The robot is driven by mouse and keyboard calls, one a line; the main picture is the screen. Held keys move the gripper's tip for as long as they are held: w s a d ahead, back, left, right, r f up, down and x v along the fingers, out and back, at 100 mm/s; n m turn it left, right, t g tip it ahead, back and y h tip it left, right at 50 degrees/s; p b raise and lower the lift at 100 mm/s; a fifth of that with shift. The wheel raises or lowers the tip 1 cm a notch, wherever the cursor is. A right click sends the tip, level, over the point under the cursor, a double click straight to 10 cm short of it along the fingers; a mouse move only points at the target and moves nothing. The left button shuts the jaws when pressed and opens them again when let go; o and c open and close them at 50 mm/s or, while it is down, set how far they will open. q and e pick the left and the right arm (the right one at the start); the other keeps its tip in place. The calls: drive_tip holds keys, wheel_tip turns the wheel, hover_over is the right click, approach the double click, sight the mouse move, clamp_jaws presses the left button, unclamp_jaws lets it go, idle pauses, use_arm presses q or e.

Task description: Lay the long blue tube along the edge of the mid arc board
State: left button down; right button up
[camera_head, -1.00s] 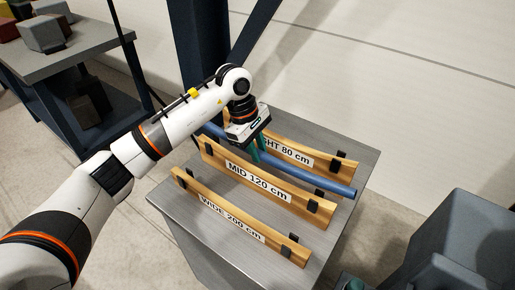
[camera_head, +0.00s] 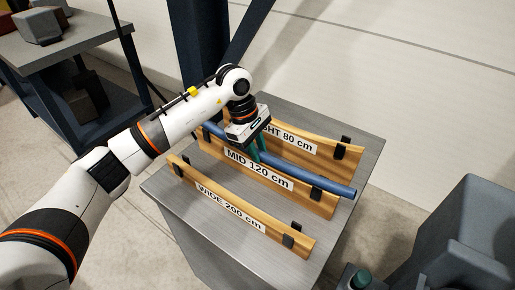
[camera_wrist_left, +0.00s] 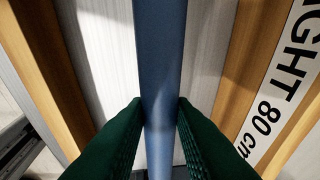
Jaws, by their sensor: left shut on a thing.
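My left gripper (camera_head: 258,152) is shut on the long blue tube (camera_head: 300,184). The wrist view shows the green fingers on both sides of the tube (camera_wrist_left: 160,60). In the head view the tube crosses near the top edge of the wooden mid arc board (camera_head: 285,196), labelled MID 120 cm, and its right end sticks out past the board. The wrist view shows grey tabletop on both sides of the tube, between two boards. I cannot tell whether the tube touches the mid board. My right gripper is not in view.
The tight board (camera_head: 325,155), labelled 80 cm, stands behind, and the wide board (camera_head: 225,208), labelled 200 cm, in front. All stand on a grey table (camera_head: 355,150). Dark clips rise from the boards. A side table (camera_head: 85,35) with blocks is at left; grey boxes (camera_head: 475,235) at right.

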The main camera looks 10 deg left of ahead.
use_arm(q)
drive_tip(key=c, duration=1.2)
unclamp_jaws()
drive_tip(key=shift+o, duration=0.2)
